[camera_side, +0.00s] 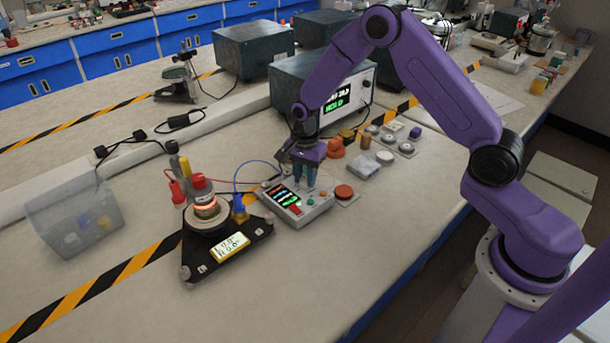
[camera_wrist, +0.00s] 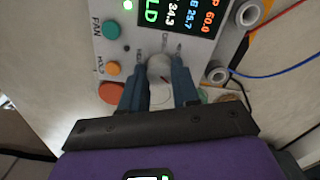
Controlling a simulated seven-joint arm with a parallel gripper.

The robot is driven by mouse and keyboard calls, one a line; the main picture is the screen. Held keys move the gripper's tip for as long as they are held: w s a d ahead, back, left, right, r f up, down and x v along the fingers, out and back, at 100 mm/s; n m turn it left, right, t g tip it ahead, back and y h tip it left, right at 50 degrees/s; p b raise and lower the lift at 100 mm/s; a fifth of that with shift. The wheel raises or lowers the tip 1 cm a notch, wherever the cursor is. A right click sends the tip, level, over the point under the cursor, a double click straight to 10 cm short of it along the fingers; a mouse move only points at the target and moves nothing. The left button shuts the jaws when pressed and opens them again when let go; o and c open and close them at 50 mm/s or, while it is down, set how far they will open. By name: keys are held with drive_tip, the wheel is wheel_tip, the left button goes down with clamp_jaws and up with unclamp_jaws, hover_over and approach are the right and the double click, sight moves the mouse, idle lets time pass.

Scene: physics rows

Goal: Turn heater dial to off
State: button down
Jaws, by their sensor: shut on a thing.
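My gripper (camera_side: 305,182) points down over the control box (camera_side: 312,213) on the bench. In the wrist view its two blue fingers (camera_wrist: 160,80) are shut on a round grey dial (camera_wrist: 160,68), one on each side. The dial's label is partly hidden, and a finger covers part of the panel print. The box's screen (camera_wrist: 187,12) shows coloured readings, including 60.0, 25.7 and green letters. A green button (camera_wrist: 110,30) and an orange button (camera_wrist: 113,68) sit on the panel beside the dial. In the side view the fingers hide the dial.
A black triangular stand (camera_side: 245,247) with a glowing orange ring (camera_side: 207,211) stands left of the box. A blue cable (camera_side: 240,170) runs to the box. A red button (camera_side: 344,191) and small blocks lie to its right. A display unit (camera_side: 322,88) stands behind.

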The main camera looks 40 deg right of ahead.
drive_tip(key=n, duration=1.5)
drive_tip(key=shift+w, duration=0.1)
drive_tip(key=n, duration=0.5)
drive_tip(key=shift+a+n, duration=0.1)
drive_tip(key=shift+n, duration=0.3)
drive_tip(key=n, duration=0.4)
drive_tip(key=shift+n, duration=0.3)
drive_tip(key=c, duration=0.8)
unclamp_jaws()
